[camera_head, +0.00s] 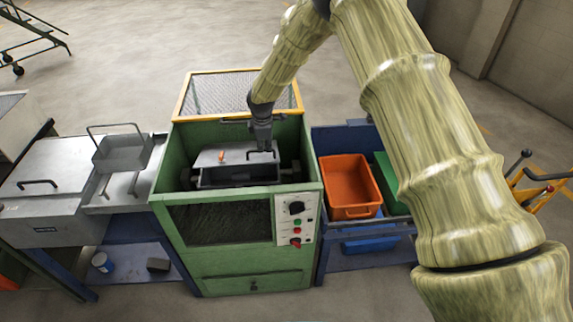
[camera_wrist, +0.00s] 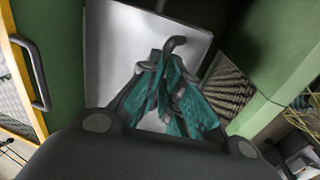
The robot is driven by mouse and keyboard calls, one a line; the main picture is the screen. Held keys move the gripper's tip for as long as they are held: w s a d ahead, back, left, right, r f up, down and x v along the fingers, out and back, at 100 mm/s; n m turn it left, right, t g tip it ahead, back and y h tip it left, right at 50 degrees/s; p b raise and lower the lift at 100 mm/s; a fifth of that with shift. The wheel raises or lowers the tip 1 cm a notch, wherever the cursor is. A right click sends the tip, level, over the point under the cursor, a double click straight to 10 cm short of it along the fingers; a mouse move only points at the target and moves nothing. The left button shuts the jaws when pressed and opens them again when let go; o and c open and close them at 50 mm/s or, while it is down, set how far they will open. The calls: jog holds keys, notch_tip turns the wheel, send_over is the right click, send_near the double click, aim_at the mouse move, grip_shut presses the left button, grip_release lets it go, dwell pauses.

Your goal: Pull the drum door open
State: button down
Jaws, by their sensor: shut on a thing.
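The drum door (camera_head: 228,158) is a flat grey plate on the drum inside the green machine (camera_head: 165,185). It shows pale in the wrist view (camera_wrist: 112,55). A dark bent handle (camera_wrist: 176,43) stands on the door. My gripper (camera_head: 264,148) reaches down into the machine at the door's right part. In the wrist view its teal-padded fingers (camera_wrist: 165,62) are closed around the handle, and they hide much of it. The drum body (camera_head: 240,176) shows below the door's front edge.
The yellow-framed mesh lid (camera_head: 183,95) stands raised behind the drum. The machine's green walls surround my gripper closely. An orange bin (camera_head: 348,172) stands on the right, and a grey bench with a wire-handled basket (camera_head: 122,152) on the left. A control panel (camera_head: 296,220) is on the front.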

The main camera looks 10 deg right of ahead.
jog(key=c, duration=2)
grip_release()
jog(key=shift+w+d+r, duration=0.2)
jog(key=shift+w+r, duration=0.15)
jog(key=shift+c, duration=0.2)
jog(key=o, duration=0.5)
jog(key=shift+w+a+f, duration=0.2)
jog(key=shift+w+f, duration=0.35)
jog(key=shift+f, duration=0.1)
jog(key=shift+s+r, duration=0.5)
jog(key=shift+r, duration=0.05)
jog(key=shift+w+r, duration=0.1)
jog(key=shift+r, duration=0.4)
jog(key=r, duration=0.3)
jog(key=s+r, duration=0.1)
jog(key=r, duration=0.2)
jog(key=s+r, duration=0.1)
jog(key=r, duration=0.3)
jog(key=shift+a, duration=0.1)
jog(key=shift+a, duration=0.1)
